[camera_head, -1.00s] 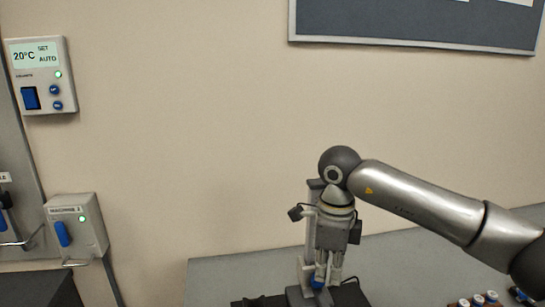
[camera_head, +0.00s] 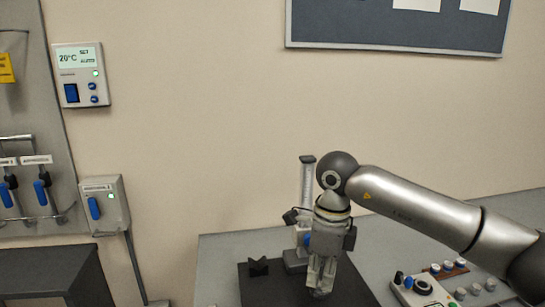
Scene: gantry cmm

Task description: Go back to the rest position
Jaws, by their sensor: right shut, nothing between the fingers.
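My right arm comes in from the right, and its gripper (camera_head: 319,290) points down over a dark plate (camera_head: 262,285) on the grey bench. The fingers are shut with nothing seen between them. A height gauge (camera_head: 307,183) with a pale upright scale and a blue part stands just behind the gripper, partly hidden by it. I cannot tell whether the gripper touches it. My left gripper does not show.
A small black V-shaped block (camera_head: 258,266) sits on the plate. A control box (camera_head: 423,292) with knobs and a rack of blue-and-white pieces (camera_head: 447,268) lie at the right. A thermostat (camera_head: 82,75) and a lever switch box (camera_head: 104,206) are on the wall.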

